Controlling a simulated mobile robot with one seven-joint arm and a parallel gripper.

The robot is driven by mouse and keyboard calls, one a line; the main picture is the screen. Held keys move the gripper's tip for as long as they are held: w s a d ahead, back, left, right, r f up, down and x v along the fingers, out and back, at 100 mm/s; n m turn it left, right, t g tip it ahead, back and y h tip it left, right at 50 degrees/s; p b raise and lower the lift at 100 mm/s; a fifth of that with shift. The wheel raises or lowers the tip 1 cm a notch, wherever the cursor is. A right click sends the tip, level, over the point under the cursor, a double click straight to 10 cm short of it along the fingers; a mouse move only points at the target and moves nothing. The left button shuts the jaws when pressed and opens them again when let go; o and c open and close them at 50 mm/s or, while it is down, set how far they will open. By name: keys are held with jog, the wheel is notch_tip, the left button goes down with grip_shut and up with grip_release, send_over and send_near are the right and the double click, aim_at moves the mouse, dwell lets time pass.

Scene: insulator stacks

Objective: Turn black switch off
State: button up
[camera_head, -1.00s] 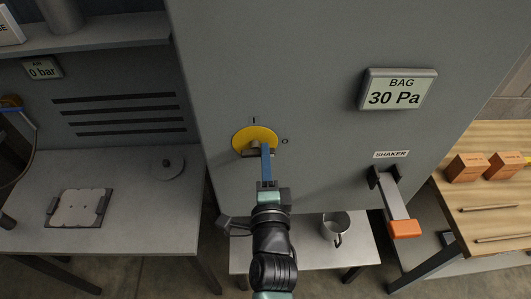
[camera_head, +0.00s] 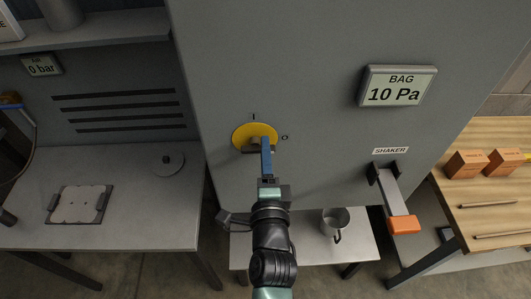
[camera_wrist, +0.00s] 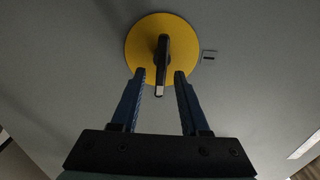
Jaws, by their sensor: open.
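The switch is a yellow round plate (camera_head: 255,133) on the grey cabinet, with a black handle (camera_wrist: 162,62) across its middle. An "I" mark is above the plate and an "O" mark is to its right. In the wrist view the handle stands upright over the yellow plate (camera_wrist: 137,45). My gripper (camera_head: 266,142) is open in front of the plate. In the wrist view its two blue fingers (camera_wrist: 160,80) stand either side of the handle's lower end, with gaps on both sides. In the head view the fingers hide part of the handle.
A BAG display (camera_head: 398,87) reads 10 Pa. Below it is the SHAKER lever (camera_head: 404,224) with an orange end, sticking out to the right of my arm. A metal mug (camera_head: 334,222) stands on a low shelf. A grey table (camera_head: 130,225) is at left.

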jog(key=shift+s, duration=0.1)
jog(key=s+b, duration=0.5)
jog(key=s, duration=0.7)
jog(key=shift+s, duration=0.4)
